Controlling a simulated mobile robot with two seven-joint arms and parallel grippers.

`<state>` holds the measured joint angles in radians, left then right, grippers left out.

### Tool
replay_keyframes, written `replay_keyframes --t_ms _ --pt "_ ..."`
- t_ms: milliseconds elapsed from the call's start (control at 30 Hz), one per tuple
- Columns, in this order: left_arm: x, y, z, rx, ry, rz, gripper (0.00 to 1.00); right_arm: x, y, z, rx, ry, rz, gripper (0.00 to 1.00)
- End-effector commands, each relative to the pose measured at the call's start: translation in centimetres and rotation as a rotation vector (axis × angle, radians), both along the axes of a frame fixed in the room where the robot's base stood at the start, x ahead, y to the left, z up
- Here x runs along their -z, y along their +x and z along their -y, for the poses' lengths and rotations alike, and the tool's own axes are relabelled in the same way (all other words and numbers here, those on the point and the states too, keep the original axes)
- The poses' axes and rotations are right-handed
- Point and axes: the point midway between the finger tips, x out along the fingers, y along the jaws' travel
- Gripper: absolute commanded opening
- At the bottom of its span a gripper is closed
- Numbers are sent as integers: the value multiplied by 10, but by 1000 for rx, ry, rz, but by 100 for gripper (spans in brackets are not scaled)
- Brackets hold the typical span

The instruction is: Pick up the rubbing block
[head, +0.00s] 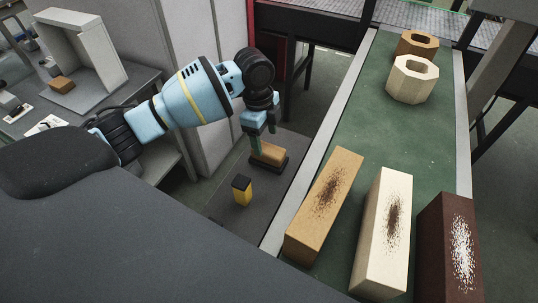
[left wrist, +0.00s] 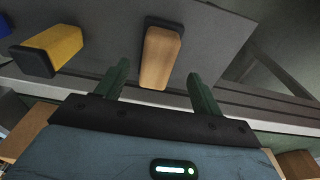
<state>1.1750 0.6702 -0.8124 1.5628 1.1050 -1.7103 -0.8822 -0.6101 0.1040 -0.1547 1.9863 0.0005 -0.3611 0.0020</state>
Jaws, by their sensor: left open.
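The rubbing block (head: 269,154), a wooden block on a dark base, lies on a low grey surface left of the green table. It also shows in the left wrist view (left wrist: 162,57), ahead of the fingers. My left gripper (head: 262,136) is open, pointing down just above the block. In the left wrist view the block's near end lies between the two dark green fingers (left wrist: 159,72), with a gap on each side. Whether a finger touches it cannot be told. My right gripper is not in view.
A yellow block with a black end (head: 242,191) stands close by on the grey surface. The green table (head: 375,125) holds tan, cream and dark brown bricks with speckled patches, and two hollow octagonal pieces at the back. The table's pale edge (head: 320,145) runs right of my gripper.

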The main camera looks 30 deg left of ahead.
Motion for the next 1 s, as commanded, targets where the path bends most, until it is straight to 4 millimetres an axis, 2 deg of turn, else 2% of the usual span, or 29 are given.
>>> replay_keyframes --t_ms 67,400,700,767,1000 --pt "3 -1 1 0 0 -1 67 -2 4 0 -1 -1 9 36" --pt "45 -3 12 -1 0 -1 67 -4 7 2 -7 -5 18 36" --pt "50 -3 12 0 0 1 67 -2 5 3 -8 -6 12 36" --pt "50 -3 12 0 0 1 62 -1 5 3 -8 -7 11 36" --pt "50 -3 12 0 0 1 31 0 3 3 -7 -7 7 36"
